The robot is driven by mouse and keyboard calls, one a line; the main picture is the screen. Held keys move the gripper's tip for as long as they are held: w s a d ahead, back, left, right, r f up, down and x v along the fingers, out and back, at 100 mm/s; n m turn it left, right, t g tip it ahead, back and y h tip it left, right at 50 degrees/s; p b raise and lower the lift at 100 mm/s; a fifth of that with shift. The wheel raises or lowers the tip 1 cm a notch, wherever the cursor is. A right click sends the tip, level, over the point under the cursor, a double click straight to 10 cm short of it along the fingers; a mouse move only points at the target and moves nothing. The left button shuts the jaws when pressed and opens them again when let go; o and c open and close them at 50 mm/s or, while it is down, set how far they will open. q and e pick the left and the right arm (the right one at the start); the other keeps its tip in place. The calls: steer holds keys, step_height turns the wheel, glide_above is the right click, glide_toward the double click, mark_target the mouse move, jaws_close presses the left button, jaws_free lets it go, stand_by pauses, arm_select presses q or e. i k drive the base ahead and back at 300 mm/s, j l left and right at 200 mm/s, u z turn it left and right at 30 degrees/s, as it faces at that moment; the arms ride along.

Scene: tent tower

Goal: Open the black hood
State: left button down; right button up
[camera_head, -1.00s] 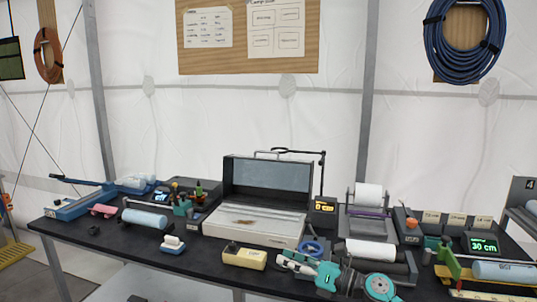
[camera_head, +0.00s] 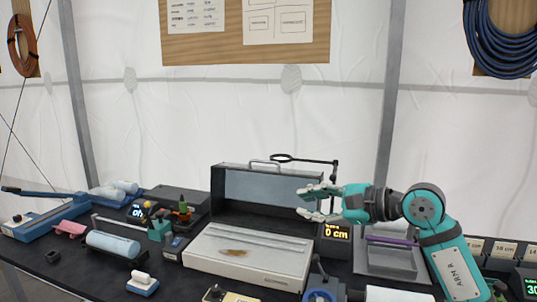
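The black hood (camera_head: 230,207) stands raised at the back of a pale, low box (camera_head: 245,268) on the table. Its grey inner face (camera_head: 262,188) shows, and a thin grey handle (camera_head: 262,163) sits on its top edge. My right gripper (camera_head: 305,202) points left in front of the hood's right part, its two fingers apart and nothing between them. It covers some of the hood's right side. I cannot tell if it touches the hood. My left gripper is not in view.
A thin black arm (camera_head: 310,160) rises behind the hood's right side. A yellow-lit display (camera_head: 337,232) stands to the right of the box. A blue roll on a holder (camera_head: 112,245) and small bottles stand to the left.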

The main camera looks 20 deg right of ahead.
mark_target(268, 190)
steer(key=i+l, duration=0.3)
steer(key=i, duration=0.15)
steer(key=i+l, duration=0.3)
steer(key=i, duration=0.2)
